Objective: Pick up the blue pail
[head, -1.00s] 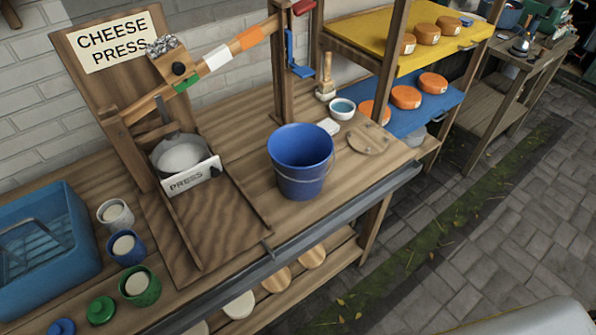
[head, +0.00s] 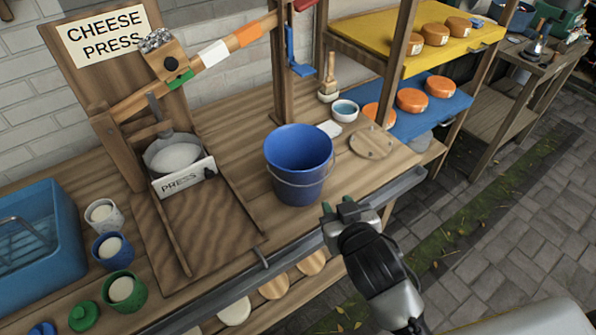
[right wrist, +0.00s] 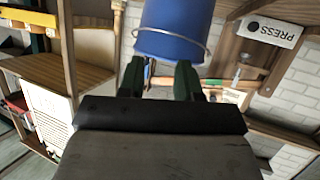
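The blue pail (head: 298,160) stands upright on the wooden bench, right of the press, with its wire handle hanging down its front. My right gripper (head: 340,208) is just in front and to the right of the pail, near the bench's front edge. In the right wrist view the pail (right wrist: 175,30) shows upside down beyond the two fingertips (right wrist: 160,75). The fingers are apart with nothing gripped between them. A gap to the pail seems to be left, though contact is hard to judge. My left gripper is out of view.
The cheese press (head: 175,155) with its PRESS label is left of the pail. A round wooden board (head: 372,143), a small bowl (head: 345,110) and a brush (head: 328,88) are behind and right. Cups (head: 112,250) and a blue tub (head: 40,245) stand at left.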

